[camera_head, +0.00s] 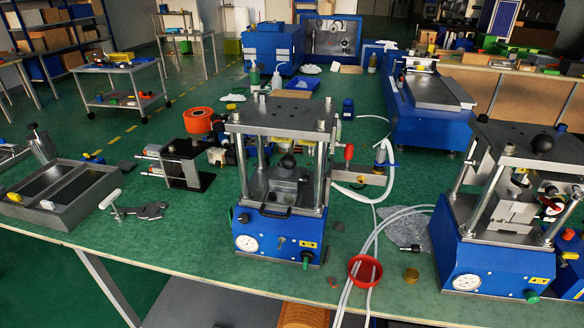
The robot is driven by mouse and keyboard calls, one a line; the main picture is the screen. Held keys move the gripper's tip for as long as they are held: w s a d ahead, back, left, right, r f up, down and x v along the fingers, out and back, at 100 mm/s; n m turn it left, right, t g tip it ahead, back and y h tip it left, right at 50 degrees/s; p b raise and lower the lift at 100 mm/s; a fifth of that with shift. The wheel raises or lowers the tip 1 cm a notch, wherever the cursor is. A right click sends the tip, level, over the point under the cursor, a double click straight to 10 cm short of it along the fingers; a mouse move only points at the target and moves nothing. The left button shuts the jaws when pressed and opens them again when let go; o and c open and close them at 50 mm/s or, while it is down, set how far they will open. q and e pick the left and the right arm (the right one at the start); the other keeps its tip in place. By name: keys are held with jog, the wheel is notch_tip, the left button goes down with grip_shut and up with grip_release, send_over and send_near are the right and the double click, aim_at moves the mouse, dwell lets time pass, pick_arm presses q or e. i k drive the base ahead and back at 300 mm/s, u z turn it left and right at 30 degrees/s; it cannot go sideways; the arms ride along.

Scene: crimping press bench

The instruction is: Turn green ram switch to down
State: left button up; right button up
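A blue press (278,232) with a steel frame stands at the middle front of the bench. A green switch knob (307,257) sits at the lower right of its front panel, right of a round white gauge (246,243). The knob is small, and I cannot tell which way it points. A second, similar press (500,262) at the right has its own green knob (532,297), low on its front. Neither of my grippers shows in this view.
White hoses (383,228) and a red cup (365,270) lie between the two presses. A brass-coloured cylinder (411,275) stands right of the cup. A grey tray (62,217) and a clamp (138,209) are at the left. The green bench top before the tray and clamp is clear.

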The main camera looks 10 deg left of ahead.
aim_at(307, 257)
jog(key=k, duration=0.5)
jog(key=u, duration=1.85)
jog(key=i, duration=1)
jog(key=z, duration=2)
